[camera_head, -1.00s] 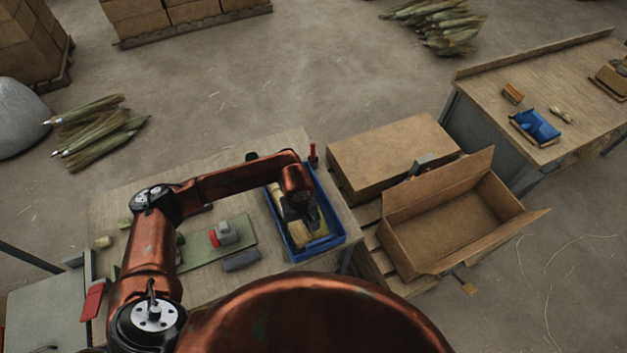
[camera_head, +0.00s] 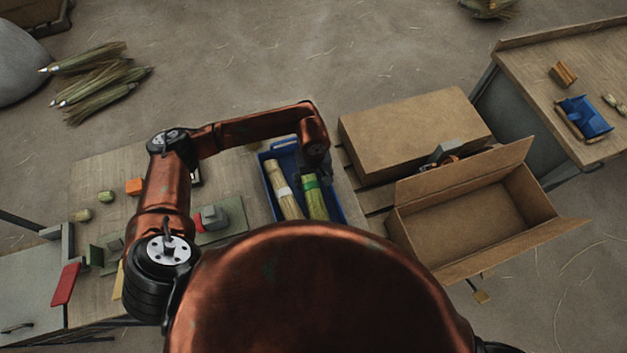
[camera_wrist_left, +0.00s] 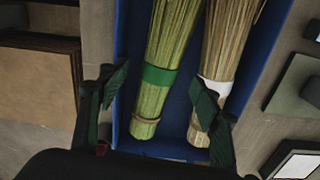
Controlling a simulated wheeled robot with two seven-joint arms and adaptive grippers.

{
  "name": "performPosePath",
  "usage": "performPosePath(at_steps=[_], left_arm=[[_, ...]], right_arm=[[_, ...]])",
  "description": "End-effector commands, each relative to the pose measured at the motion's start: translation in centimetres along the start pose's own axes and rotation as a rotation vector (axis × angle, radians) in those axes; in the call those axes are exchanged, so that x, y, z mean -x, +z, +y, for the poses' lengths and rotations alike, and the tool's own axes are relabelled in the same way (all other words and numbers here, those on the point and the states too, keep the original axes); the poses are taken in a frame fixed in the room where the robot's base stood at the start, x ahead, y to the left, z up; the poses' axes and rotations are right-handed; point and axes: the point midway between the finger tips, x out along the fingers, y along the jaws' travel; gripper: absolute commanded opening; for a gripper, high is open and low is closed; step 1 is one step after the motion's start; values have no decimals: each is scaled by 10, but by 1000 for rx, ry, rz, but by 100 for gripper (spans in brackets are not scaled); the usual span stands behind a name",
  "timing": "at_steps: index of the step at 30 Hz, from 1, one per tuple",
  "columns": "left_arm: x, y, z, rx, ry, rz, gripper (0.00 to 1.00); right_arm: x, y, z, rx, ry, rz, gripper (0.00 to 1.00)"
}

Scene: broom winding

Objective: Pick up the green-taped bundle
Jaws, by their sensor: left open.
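The green-taped bundle (camera_head: 315,199) is pale green straw with a green band. It lies in a blue tray (camera_head: 265,187) on the table, to the right of a white-taped tan bundle (camera_head: 283,190). My left gripper (camera_head: 316,158) is over the tray's far right part, and its fingertips are hard to make out from the head. In the left wrist view the jaws (camera_wrist_left: 160,88) are open, with the green-taped bundle (camera_wrist_left: 159,78) between and beyond them. The right finger overlaps the white-taped bundle (camera_wrist_left: 222,60) there. I cannot tell whether it touches. My right gripper is out of view.
An open cardboard box (camera_head: 470,223) and a closed one (camera_head: 410,133) stand to the right of the table. A grey-and-red tool (camera_head: 216,217) lies left of the tray. Loose broom bundles (camera_head: 92,82) lie on the floor at the back left.

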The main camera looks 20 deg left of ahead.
Motion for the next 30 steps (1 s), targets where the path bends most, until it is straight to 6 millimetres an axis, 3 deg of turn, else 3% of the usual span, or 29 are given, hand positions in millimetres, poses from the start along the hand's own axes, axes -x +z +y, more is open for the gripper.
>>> performPosePath(at_steps=[4, 21, 30], left_arm=[[-14, 1, 0, 1, -1, -4, 58], [-80, 0, -4, 1, -1, -4, 58], [-86, -1, -4, 0, -1, -1, 58]], right_arm=[[-7, 6, 0, -1, 0, -8, 42], [9, 6, 0, -1, 0, -8, 42], [9, 3, 0, -1, 0, -5, 42]])
